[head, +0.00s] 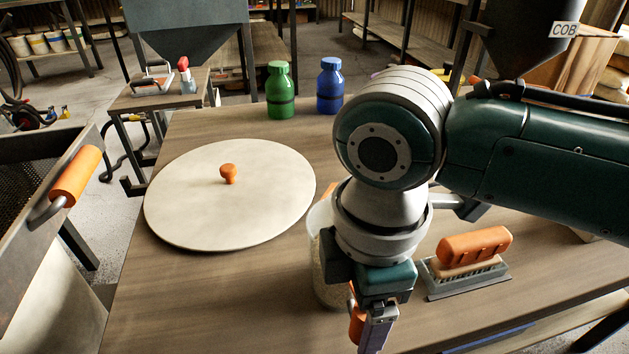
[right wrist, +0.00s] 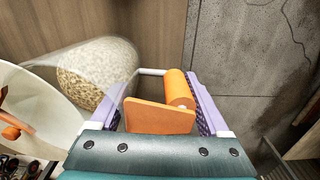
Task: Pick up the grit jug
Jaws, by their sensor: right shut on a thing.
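The grit jug (head: 328,270) is a clear vessel with pale grit in it, at the front middle of the table, partly hidden behind my right arm. Its orange handle (head: 356,326) shows beside my right gripper (head: 374,328). In the right wrist view the jug (right wrist: 98,70) lies to the left, and its orange handle (right wrist: 178,88) is between the purple fingers of my right gripper (right wrist: 162,95), which is shut on it. I cannot tell whether the jug's base touches the table. My left gripper is not in view.
A round pale lid (head: 230,200) with an orange knob lies left on the table (head: 180,310). An orange-handled brush (head: 470,255) sits on a grey tray to the right. Green (head: 281,92) and blue (head: 329,88) bottles stand at the back. A metal bin (head: 30,200) is at far left.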

